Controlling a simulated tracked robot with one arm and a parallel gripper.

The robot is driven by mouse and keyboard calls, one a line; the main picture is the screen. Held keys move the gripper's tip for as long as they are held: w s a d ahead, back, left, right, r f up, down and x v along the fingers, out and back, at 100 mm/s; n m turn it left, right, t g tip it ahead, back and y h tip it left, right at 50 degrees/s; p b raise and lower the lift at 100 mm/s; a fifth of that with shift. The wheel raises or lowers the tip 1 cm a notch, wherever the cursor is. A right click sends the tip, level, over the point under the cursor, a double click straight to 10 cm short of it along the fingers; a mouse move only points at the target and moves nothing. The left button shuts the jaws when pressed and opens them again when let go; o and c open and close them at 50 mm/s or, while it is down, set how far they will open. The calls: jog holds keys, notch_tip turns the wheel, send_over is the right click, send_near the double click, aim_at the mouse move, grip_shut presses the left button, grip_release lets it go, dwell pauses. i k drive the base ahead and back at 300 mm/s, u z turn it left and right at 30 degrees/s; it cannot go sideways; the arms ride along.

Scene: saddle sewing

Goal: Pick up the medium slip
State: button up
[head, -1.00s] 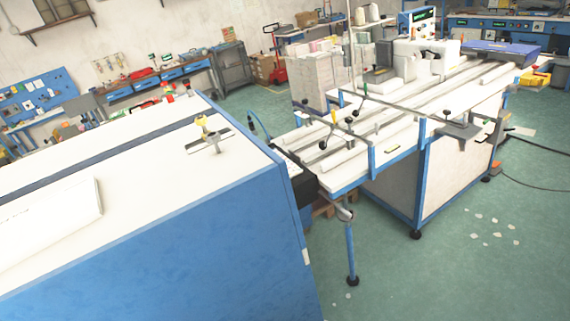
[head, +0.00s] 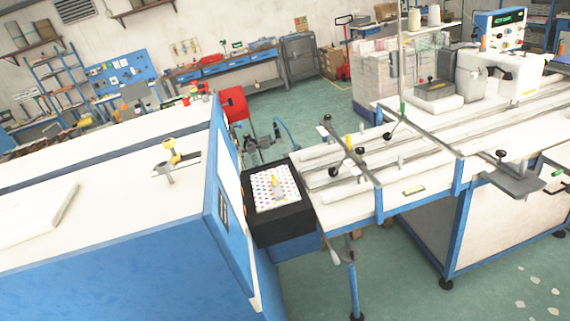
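I cannot tell for certain which thing is the medium slip. Several small pale scraps (head: 534,281) lie on the green floor at the lower right, and their sizes are hard to compare from here. A white sheet with coloured dots (head: 284,192) lies on a black box-like tray (head: 256,226) between the two machines, with a small yellowish thing on it. My gripper is not in view.
A large blue and white machine (head: 120,200) fills the left. A long sewing bench (head: 350,180) with rails and blue legs stands at the right. Green floor (head: 270,122) is open behind the left machine, and a narrow strip shows below the bench.

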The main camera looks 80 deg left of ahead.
aim_at(276, 185)
jog(key=u, duration=0.3)
jog(key=i, duration=1.3)
jog(key=u, duration=1.1)
jog(key=i, duration=1.05)
jog(key=u, duration=0.75)
jog(key=i, duration=0.3)
jog(key=u, duration=0.25)
